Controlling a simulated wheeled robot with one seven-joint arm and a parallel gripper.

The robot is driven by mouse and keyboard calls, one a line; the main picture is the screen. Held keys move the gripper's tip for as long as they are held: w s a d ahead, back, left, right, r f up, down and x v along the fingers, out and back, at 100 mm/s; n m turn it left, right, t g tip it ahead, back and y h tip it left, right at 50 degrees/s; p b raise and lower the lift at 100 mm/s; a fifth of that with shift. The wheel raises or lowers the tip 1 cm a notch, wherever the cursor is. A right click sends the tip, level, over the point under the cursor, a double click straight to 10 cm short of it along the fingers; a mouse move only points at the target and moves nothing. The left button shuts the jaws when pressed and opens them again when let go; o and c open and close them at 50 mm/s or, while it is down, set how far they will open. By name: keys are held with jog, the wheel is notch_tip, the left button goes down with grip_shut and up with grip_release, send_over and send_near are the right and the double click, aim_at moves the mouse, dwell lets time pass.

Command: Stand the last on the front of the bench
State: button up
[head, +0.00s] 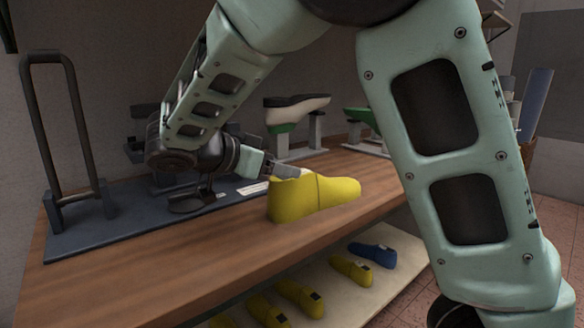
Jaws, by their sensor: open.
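A yellow last (312,197) is upright on the wooden bench (190,258), close to its front edge, with its toe pointing right. Its sole appears to rest on the bench top. My gripper (285,171) is open at the upper left of the last, by the top of its heel end. A grey finger overlaps the top of the last; I cannot tell whether it touches. The far side of the last and the other finger are hidden.
A dark stand with a tall loop frame (70,130) is at the back left. White-and-green shoe forms on stands (297,112) are behind. A lower shelf (405,250) holds several yellow lasts (300,297) and a blue one (374,254). The bench's front left is clear.

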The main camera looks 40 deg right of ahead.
jog(key=v, duration=0.6)
jog(key=shift+p, duration=0.3)
jog(key=shift+s+a, duration=0.1)
jog(key=shift+a, duration=0.05)
